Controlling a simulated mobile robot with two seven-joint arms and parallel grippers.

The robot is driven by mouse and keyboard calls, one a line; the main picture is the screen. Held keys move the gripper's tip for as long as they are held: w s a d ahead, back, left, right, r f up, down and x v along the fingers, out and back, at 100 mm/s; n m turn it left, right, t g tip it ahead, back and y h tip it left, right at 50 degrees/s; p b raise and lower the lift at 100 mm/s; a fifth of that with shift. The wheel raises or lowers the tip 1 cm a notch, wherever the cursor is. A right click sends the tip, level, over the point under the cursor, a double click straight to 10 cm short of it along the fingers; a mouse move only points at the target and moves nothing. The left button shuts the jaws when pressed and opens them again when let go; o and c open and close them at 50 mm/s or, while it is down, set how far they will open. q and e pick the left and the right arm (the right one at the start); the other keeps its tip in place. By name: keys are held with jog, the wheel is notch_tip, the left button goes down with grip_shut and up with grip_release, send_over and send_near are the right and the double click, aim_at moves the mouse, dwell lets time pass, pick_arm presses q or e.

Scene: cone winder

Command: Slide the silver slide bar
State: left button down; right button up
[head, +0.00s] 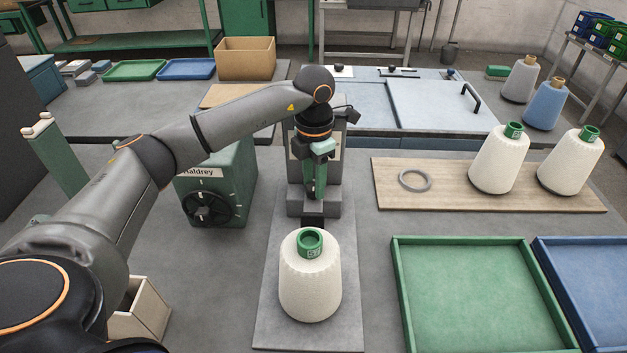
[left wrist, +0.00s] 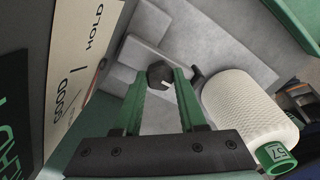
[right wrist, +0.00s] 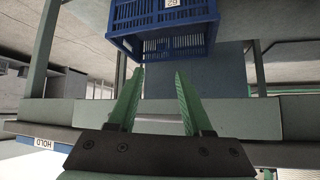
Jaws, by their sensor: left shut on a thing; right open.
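My left gripper (head: 316,190) reaches down in front of a grey upright block (head: 330,160) at the centre of the bench. In the left wrist view its green fingers (left wrist: 160,78) are shut on a dark knob (left wrist: 157,70) above stepped grey surfaces. I cannot clearly make out a silver slide bar; the arm and gripper hide much of the block. A white yarn cone (head: 310,285) with a green top stands just in front of the block. My right gripper (right wrist: 159,73) is open and empty, away from the bench.
A green box with a dial (head: 208,195) stands left of the block. A wooden board (head: 450,200) to the right carries a grey ring (head: 415,181) and two white cones. A green tray (head: 480,290) lies at front right. In the right wrist view a blue crate (right wrist: 165,20) is ahead.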

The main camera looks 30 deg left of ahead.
pick_arm(q)
jog(key=shift+w+a+r, duration=0.1)
jog(key=shift+w+r, duration=0.05)
jog(key=shift+w, duration=0.05)
jog(key=c, duration=0.9)
grip_release()
jog(key=o, duration=0.4)
notch_tip(320, 180, up, 12)
jog(key=shift+r, duration=0.15)
